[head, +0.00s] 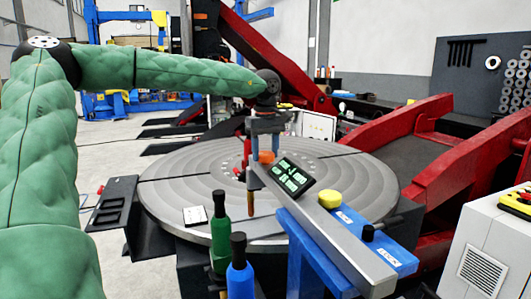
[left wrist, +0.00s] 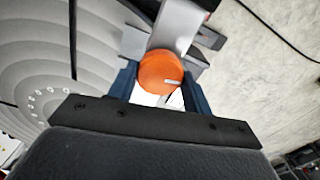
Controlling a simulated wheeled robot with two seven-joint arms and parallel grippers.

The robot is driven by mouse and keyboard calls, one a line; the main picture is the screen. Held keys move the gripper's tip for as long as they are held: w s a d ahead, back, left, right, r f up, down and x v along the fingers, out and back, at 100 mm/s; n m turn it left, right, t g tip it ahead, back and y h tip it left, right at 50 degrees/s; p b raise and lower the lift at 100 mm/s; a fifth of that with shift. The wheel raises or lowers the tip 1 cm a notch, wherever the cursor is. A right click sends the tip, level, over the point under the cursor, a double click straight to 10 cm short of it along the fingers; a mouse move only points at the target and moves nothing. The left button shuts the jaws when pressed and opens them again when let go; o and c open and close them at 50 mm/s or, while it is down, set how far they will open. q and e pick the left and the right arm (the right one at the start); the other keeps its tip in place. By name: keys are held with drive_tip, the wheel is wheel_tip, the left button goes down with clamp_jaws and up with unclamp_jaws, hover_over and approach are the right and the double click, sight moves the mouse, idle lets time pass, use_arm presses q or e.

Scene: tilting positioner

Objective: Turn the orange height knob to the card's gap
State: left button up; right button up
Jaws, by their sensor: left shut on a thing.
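The orange height knob (head: 266,157) sits at the far end of a grey beam (head: 335,235) above the round table. In the left wrist view the knob (left wrist: 158,70) is a round orange cap with a white mark pointing right. My left gripper (head: 266,146) comes from above, and its blue fingers are shut on the knob, one on each side; they also show in the left wrist view (left wrist: 160,88). A small white card (head: 195,216) lies on the table's front left; its print is too small to read. My right gripper is not in view.
A black display (head: 292,177) with green figures, unreadable here, stands beside the beam. A yellow knob (head: 330,198) and blue plate (head: 385,248) are to its right. Green (head: 220,235) and blue (head: 240,272) bottle-shaped handles stand in front. The left of the grey round table (head: 175,180) is clear.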

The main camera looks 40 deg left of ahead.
sight(265, 153)
use_arm(q)
drive_tip(key=shift+m, duration=1.1)
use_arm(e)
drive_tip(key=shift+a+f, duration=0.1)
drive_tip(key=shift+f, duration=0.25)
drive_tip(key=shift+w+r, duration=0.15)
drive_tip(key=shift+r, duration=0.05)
use_arm(q)
drive_tip(key=o, duration=1)
drive_tip(key=shift+c, duration=0.2)
drive_tip(key=shift+r, duration=0.1)
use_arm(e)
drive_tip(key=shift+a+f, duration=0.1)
use_arm(q)
drive_tip(key=shift+r+b, duration=0.85)
drive_tip(key=shift+r, duration=2.95)
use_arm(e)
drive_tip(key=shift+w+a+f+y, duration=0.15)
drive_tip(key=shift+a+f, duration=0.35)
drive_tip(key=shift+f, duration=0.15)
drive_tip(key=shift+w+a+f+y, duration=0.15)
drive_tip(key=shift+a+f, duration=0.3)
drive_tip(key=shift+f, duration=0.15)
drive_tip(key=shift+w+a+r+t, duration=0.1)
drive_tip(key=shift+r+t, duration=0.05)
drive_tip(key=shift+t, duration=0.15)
use_arm(q)
drive_tip(key=shift+f, duration=0.1)
